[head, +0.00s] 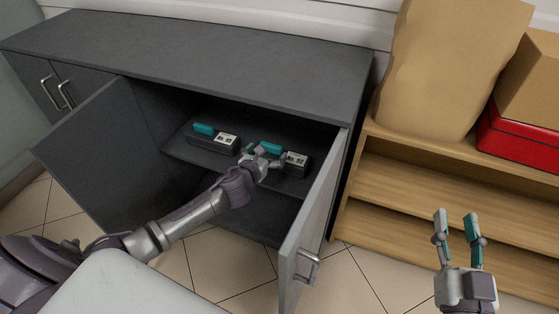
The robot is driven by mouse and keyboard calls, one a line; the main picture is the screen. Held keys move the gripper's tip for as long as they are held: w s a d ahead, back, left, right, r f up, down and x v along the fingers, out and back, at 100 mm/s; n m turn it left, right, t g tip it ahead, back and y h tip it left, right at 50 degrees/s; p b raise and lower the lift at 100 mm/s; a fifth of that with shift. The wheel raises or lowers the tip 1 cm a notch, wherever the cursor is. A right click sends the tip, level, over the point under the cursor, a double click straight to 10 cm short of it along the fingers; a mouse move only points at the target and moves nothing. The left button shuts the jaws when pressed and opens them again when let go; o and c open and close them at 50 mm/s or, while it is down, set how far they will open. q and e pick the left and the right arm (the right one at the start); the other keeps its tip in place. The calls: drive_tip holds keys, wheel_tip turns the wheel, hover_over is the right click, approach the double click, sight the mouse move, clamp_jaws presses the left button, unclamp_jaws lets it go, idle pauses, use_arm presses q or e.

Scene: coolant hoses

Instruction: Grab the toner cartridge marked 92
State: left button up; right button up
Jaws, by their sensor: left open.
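The toner cartridge marked 92 (297,160) is a dark block with a white label and a teal part. It sits on the shelf inside the open grey cabinet, on the right. My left gripper (264,155) is open at this cartridge's left part and hides some of it; I cannot tell whether it touches. A similar cartridge (212,140) with a teal part sits to the left on the same shelf; its label is too small to read surely. My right gripper (458,214) is open and empty, in front of the wooden shelves.
The cabinet's left door (95,155) and right door (315,220) both stand open, on either side of my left arm. A wooden shelf unit (440,180) on the right bears a paper bag (440,70), a red box (515,145) and a cardboard box (530,75).

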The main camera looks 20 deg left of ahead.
sight(270, 148)
use_arm(q)
drive_tip(key=b+x, duration=0.1)
drive_tip(key=x, duration=0.2)
drive_tip(key=shift+w+a+f, duration=0.1)
drive_tip(key=shift+w+a, duration=0.05)
drive_tip(key=shift+w, duration=0.25)
drive_tip(key=c, duration=1.5)
drive_tip(key=shift+c, duration=1)
use_arm(e)
wheel_tip(270, 148, up, 7)
drive_tip(key=s+t+y, duration=0.1)
drive_tip(key=s+t, duration=0.1)
drive_tip(key=t, duration=0.2)
drive_tip(key=shift+s+a+f+t+y, duration=0.2)
drive_tip(key=shift+s+t+y, duration=0.1)
drive_tip(key=shift+t, duration=0.1)
drive_tip(key=shift+w, duration=0.1)
